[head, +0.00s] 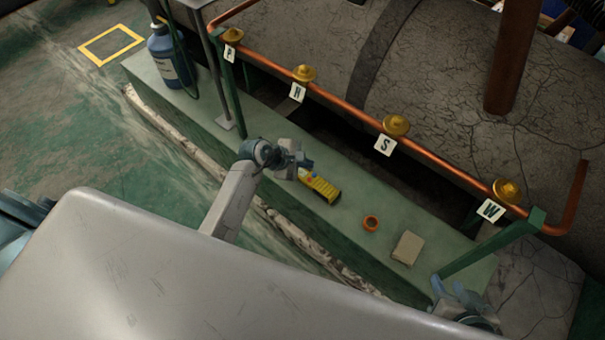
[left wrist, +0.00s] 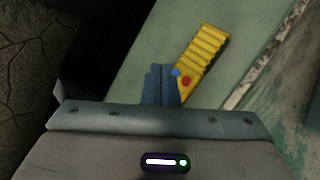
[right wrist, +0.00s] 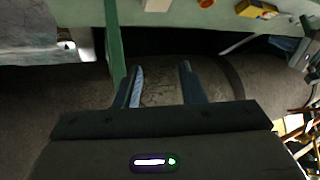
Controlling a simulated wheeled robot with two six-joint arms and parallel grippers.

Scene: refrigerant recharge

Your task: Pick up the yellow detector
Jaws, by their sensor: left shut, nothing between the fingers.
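The yellow detector (head: 323,187) lies on the green bench ledge, its ribbed yellow body pointing to the lower right in the head view. In the left wrist view the detector (left wrist: 203,58) shows a red button and a blue spot near its closer end. My left gripper (head: 303,168) is at that end of the detector. Its fingers (left wrist: 161,86) are shut together beside the detector with nothing between them; whether they touch it I cannot tell. My right gripper (head: 450,290) is near the right end of the ledge. In the right wrist view its fingers (right wrist: 160,84) are apart and empty.
An orange tape roll (head: 370,223) and a tan block (head: 408,248) lie on the ledge (head: 270,125) right of the detector. A copper pipe (head: 345,112) with several brass valves and letter tags runs behind it on green posts. A blue bottle (head: 167,56) stands at the far left end.

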